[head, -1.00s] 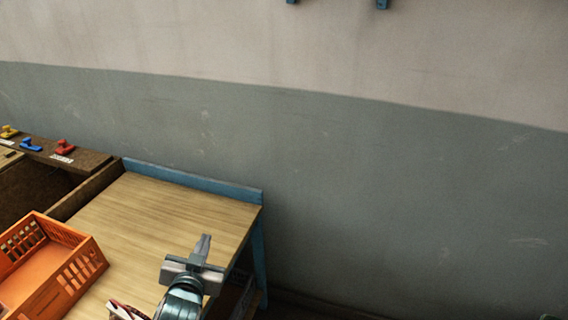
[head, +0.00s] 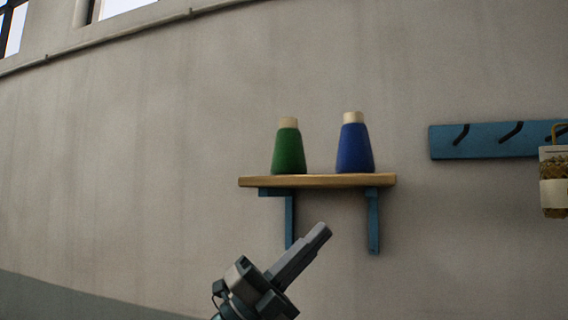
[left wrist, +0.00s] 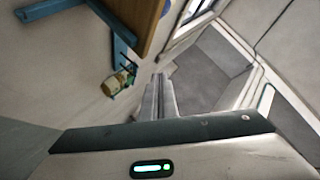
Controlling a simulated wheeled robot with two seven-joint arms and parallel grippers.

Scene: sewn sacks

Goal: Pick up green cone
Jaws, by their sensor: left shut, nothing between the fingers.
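The green cone (head: 288,150) stands upright on a wooden wall shelf (head: 330,181), with a tan top. A blue cone (head: 354,147) stands upright to its right on the same shelf. My left gripper (head: 318,235) is shut and empty, in front of and below the shelf in the head view. My right gripper is not in view.
Blue brackets (head: 373,220) hold the shelf from below. A blue hook rail (head: 490,140) is on the wall to the right, with a hanging packet (head: 553,185) at its end. The wall left of the shelf is bare.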

